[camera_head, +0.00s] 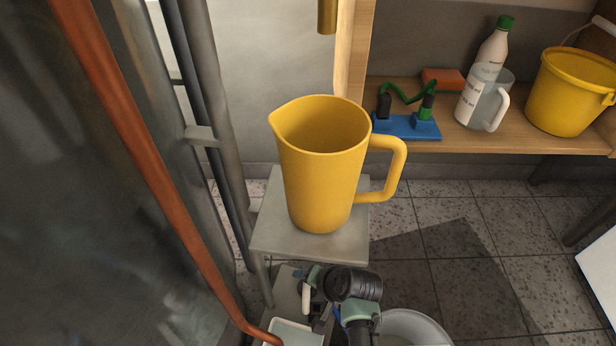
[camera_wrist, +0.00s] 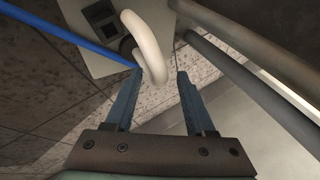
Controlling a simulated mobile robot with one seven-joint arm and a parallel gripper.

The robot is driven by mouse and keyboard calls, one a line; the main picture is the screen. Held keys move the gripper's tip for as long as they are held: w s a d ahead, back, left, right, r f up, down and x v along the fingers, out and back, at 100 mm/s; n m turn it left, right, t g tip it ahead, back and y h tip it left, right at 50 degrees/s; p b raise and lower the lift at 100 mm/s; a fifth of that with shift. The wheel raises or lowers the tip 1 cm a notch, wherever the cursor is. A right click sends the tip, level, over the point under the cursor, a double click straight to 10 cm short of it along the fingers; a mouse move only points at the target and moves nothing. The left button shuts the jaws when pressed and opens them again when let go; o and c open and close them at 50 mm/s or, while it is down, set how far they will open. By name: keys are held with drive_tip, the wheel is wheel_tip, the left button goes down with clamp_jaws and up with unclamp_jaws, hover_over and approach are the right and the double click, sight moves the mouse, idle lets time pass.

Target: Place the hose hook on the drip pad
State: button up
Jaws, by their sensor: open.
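A white curved hook (camera_wrist: 148,38), which looks like the hose hook, rises from a pale plate with dark squares in the wrist view. My gripper (camera_wrist: 160,73) is open, and the hook's rounded end is between or just beyond its two blue fingertips. I cannot tell whether they touch. In the head view a small white upright piece (camera_head: 306,299) beside my dark wrist seems to be the same hook, low by the grey stand. A shallow pale tray (camera_head: 292,334) at the bottom edge may be the drip pad; I cannot tell for sure.
A large yellow jug (camera_head: 322,180) stands on the grey stand (camera_head: 283,243) above my wrist. A copper pipe (camera_head: 160,185) and grey posts run down the left. A pale bucket (camera_head: 412,326) is at lower right. The shelf (camera_head: 500,138) holds a bottle, clear jug and yellow bucket.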

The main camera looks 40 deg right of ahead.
drive_tip(key=p+v, duration=0.7)
drive_tip(key=v, duration=0.4)
drive_tip(key=shift+r, duration=0.2)
